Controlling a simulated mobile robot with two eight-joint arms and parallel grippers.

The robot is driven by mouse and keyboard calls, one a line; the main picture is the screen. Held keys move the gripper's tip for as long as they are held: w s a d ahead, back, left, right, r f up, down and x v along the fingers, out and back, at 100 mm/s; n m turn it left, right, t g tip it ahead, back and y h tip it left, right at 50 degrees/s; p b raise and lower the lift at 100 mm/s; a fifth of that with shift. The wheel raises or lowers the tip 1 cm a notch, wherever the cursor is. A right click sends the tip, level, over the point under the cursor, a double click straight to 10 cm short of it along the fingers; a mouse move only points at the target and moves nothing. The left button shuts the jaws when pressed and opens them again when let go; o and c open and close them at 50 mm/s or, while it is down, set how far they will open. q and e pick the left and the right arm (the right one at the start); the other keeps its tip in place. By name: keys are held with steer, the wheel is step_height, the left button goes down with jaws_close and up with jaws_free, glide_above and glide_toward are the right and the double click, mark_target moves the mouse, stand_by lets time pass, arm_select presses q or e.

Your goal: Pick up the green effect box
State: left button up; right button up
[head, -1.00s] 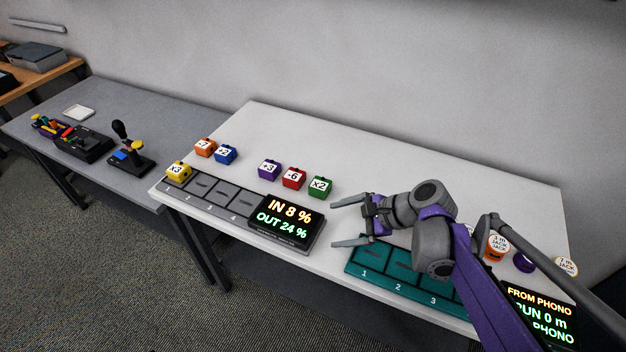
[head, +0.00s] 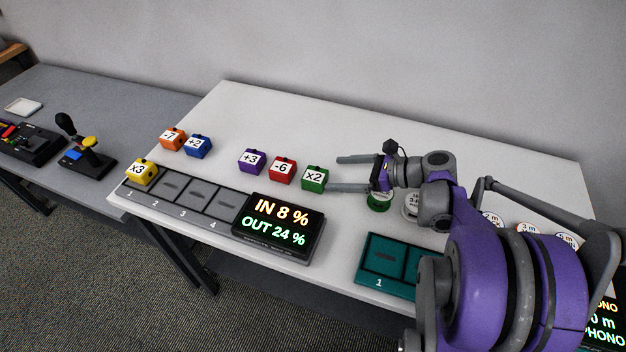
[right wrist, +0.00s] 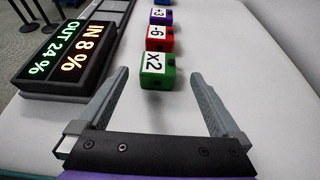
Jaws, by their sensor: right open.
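The green effect box (head: 314,178), marked x2, stands on the white table at the right end of a row of boxes. In the right wrist view the green box (right wrist: 156,70) is just beyond the fingertips, between their lines. My right gripper (head: 338,174) is open and empty. Its fingers point left toward the green box, and in the head view the near fingertip overlaps the box's right edge. I cannot tell if they touch. My left gripper is not in view.
A red -6 box (head: 282,169) and a purple +3 box (head: 252,161) stand left of the green one. The IN/OUT display (head: 278,226) and slotted grey board (head: 196,204) lie in front. A teal board (head: 371,264) is at right. White table (head: 300,115) behind the row is clear.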

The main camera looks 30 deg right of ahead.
mark_target(316, 174)
steer(key=x, duration=0.7)
steer(key=shift+w+a+f, duration=0.15)
steer(key=shift+a, duration=0.15)
steer(key=shift+c, duration=0.2)
steer(key=c, duration=1.4)
